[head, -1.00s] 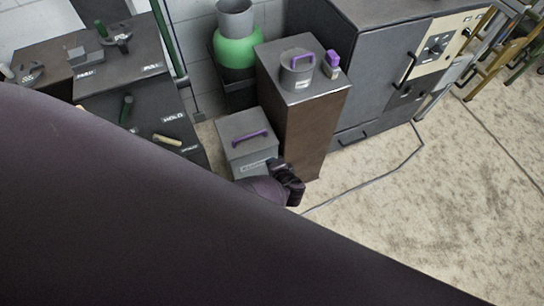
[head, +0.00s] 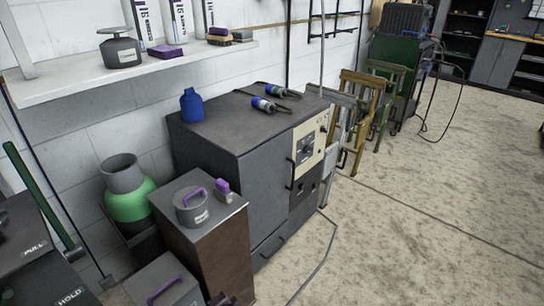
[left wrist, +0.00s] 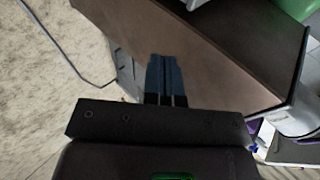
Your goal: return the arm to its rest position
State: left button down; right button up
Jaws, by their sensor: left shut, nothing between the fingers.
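In the left wrist view, my left gripper (left wrist: 167,80) is shut, its two blue-grey fingers side by side with nothing between them. It points at the brown side of a pedestal (left wrist: 215,50); I cannot tell whether it touches. In the head view, a small dark piece, probably of my left arm, shows at the bottom edge, beside the pedestal (head: 232,255). The rest of that arm is out of the head view. My right gripper is in neither view.
A lidded grey pot (head: 193,209) and a purple-topped item (head: 224,190) stand on the pedestal. A grey box with a purple handle (head: 163,288) is at its left. A dark cabinet (head: 235,150) stands behind. Open floor (head: 400,230) lies right, crossed by a cable (head: 318,268).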

pick_arm(q)
jog(key=w+d+r+h, duration=0.2)
jog(key=d+r+h, duration=0.3)
jog(key=d+r, duration=0.1)
jog(key=s+a+r+n+t+h, duration=0.3)
jog(key=s+r+n, duration=0.15)
jog(key=r, duration=0.35)
jog(key=s+a+r+n+t+p, duration=0.1)
jog(key=s+a+r+n+t, duration=0.15)
jog(key=s+a+r, duration=0.5)
jog(key=s+a+f+g+y, duration=0.1)
jog(key=s+a+f, duration=0.1)
jog(key=s, duration=0.5)
jog(key=s+a+f+n+g+y, duration=0.1)
jog(key=s+a+f+g, duration=0.1)
jog(key=s, duration=0.4)
jog(key=shift+s+a+f+p, duration=0.35)
jog(key=shift+a+f, duration=0.25)
jog(key=shift+a, duration=0.5)
